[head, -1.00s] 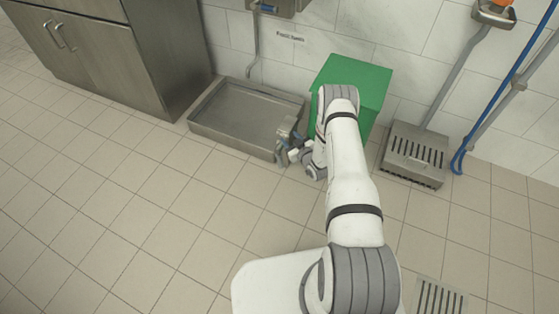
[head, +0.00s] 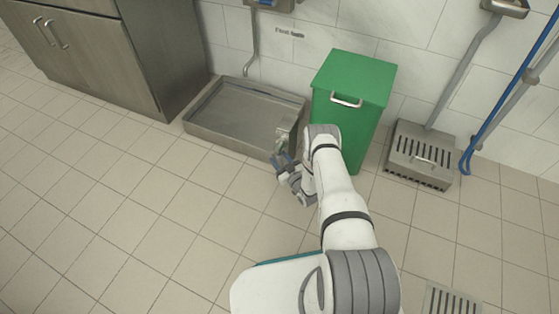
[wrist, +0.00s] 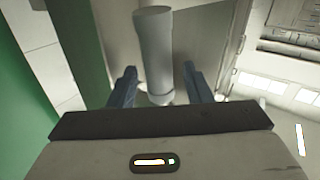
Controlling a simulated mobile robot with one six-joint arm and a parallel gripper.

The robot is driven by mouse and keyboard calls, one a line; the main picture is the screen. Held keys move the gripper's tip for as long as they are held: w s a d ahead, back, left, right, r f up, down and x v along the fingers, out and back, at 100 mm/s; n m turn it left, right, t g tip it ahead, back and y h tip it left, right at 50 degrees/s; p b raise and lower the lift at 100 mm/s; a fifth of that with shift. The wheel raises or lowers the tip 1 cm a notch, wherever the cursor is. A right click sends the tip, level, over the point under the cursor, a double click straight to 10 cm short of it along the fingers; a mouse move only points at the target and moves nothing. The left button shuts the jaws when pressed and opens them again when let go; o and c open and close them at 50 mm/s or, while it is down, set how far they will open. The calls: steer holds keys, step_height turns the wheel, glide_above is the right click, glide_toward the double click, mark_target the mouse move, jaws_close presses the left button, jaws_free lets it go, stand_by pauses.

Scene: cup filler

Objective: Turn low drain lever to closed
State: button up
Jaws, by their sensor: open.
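The shallow metal tray (head: 195,118) lies on the floor against the wall. A grey metal fitting (head: 286,131) shows at its right end, taken to be the low drain lever. My gripper (head: 283,160) is low over the floor just in front of the tray's right front corner. In the wrist view, my gripper (wrist: 160,82) is open, with a grey rounded bar (wrist: 154,50), likely the lever, running between and beyond its blue-grey fingers. I cannot tell whether either finger touches it. The valve body and lever pivot are not clear.
A green bin (head: 350,80) stands right of the tray, close to my arm. A steel cabinet (head: 130,55) stands to the left. A slotted metal box (head: 420,155) and a blue hose (head: 505,95) are at the right. The tiled floor in front is free.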

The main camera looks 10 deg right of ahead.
steer(key=shift+w+a, duration=0.15)
steer(key=shift+w, duration=0.3)
steer(key=shift+c, duration=0.4)
jaws_close()
